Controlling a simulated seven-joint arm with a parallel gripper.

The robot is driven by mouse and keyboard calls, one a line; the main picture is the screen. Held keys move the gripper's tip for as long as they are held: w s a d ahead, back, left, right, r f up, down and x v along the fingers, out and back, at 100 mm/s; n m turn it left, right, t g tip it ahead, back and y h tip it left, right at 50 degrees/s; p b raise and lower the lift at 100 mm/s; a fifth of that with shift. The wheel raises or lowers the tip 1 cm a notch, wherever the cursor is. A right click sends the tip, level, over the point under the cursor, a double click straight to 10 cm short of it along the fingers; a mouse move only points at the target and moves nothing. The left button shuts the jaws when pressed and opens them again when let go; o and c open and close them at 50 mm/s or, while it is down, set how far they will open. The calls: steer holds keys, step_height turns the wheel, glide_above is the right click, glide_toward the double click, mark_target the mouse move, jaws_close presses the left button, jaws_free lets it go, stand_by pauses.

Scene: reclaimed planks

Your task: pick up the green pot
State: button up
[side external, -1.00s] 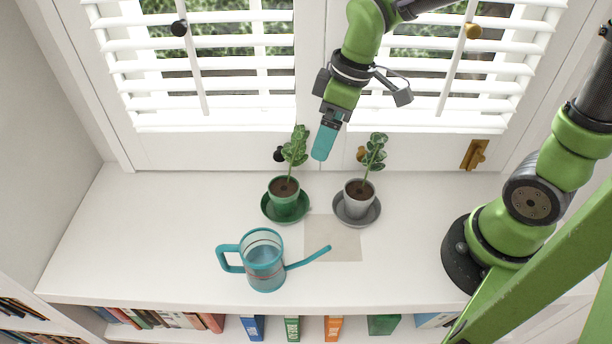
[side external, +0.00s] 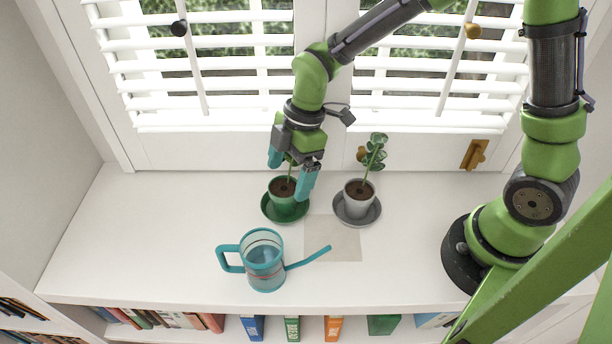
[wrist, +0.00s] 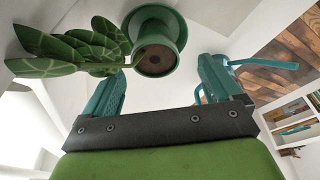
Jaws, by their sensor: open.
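The green pot (side external: 281,194) stands upright on its green saucer (side external: 290,217) on the white sill, with dark soil and a leafy plant. In the side view my gripper (side external: 290,178) is just above it, its teal fingers spread on either side of the plant, whose leaves are mostly hidden behind the gripper. In the wrist view the green pot (wrist: 155,28) and its plant (wrist: 75,45) lie just beyond the open fingertips, slightly left of the middle. My gripper (wrist: 158,80) holds nothing.
A grey pot (side external: 358,196) with a plant stands on a grey saucer (side external: 346,218) close to the right. A teal watering can (side external: 264,268) stands in front, its spout pointing right. White shutters (side external: 215,85) rise behind. The sill's left side is clear.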

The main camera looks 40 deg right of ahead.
mark_target(283, 188)
steer(key=x, duration=0.5)
steer(key=shift+w+d+f, duration=0.15)
steer(key=shift+w, duration=0.1)
steer(key=shift+c, duration=0.2)
steer(key=c, duration=1.3)
step_height(283, 188, up, 13)
steer(key=shift+r, duration=0.1)
